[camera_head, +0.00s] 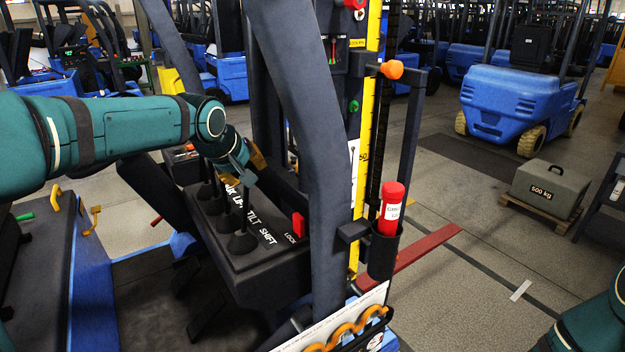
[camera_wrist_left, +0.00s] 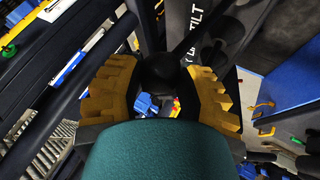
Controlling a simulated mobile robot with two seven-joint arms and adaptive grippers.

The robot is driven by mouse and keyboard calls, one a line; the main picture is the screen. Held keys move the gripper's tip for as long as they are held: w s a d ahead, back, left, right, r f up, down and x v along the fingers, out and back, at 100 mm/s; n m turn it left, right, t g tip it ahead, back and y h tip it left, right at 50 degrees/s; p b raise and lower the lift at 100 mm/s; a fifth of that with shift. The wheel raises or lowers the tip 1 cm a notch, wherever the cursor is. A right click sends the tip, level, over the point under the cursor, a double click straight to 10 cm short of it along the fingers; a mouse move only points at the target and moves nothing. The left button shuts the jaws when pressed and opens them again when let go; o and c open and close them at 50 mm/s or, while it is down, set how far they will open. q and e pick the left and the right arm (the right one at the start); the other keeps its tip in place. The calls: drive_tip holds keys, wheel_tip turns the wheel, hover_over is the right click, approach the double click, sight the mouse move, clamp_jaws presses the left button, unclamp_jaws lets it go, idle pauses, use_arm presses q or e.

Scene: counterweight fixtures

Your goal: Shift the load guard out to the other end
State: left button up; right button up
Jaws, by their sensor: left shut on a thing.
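A dark lever console (camera_head: 255,262) with labels including LIFT, TILT and SHIFT stands at centre left in the head view, with several black levers in a row. My left gripper (camera_head: 256,160) is over its near end. In the left wrist view its yellow fingers (camera_wrist_left: 168,88) are shut on a black lever knob (camera_wrist_left: 163,69). This appears to be the SHIFT lever (camera_head: 242,240), nearest the front, though the hand hides its top. A red LOCK piece (camera_head: 299,224) sits on the console's right. I cannot pick out the load guard for certain. My right gripper is out of view.
A dark post (camera_head: 312,150) rises close to the right of the console. A red cylinder (camera_head: 391,205) sits in a black holder beyond it. A grey 500 kg block (camera_head: 548,190) rests on a pallet at right. Blue forklifts (camera_head: 520,100) stand behind.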

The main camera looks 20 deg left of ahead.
use_arm(q)
drive_tip(key=shift+w+d+f, duration=0.15)
drive_tip(key=shift+w+d, duration=0.3)
drive_tip(key=shift+w, duration=0.15)
drive_tip(key=shift+w+d+f, duration=0.15)
drive_tip(key=shift+w+d, duration=0.25)
drive_tip(key=shift+w, duration=0.15)
drive_tip(key=shift+r, duration=0.2)
idle(1.5)
idle(1.1)
drive_tip(key=s+a, duration=0.3)
drive_tip(key=s, duration=0.1)
drive_tip(key=shift+a+r+b, duration=0.2)
drive_tip(key=shift+r+b, duration=0.15)
drive_tip(key=shift+b, duration=0.05)
drive_tip(key=shift+c, duration=0.3)
drive_tip(key=shift+s+a+f, duration=0.1)
drive_tip(key=shift+s+a, duration=0.2)
drive_tip(key=shift+s, duration=0.1)
drive_tip(key=shift+s+a, duration=0.1)
drive_tip(key=shift+s, duration=0.05)
drive_tip(key=shift+f, duration=0.1)
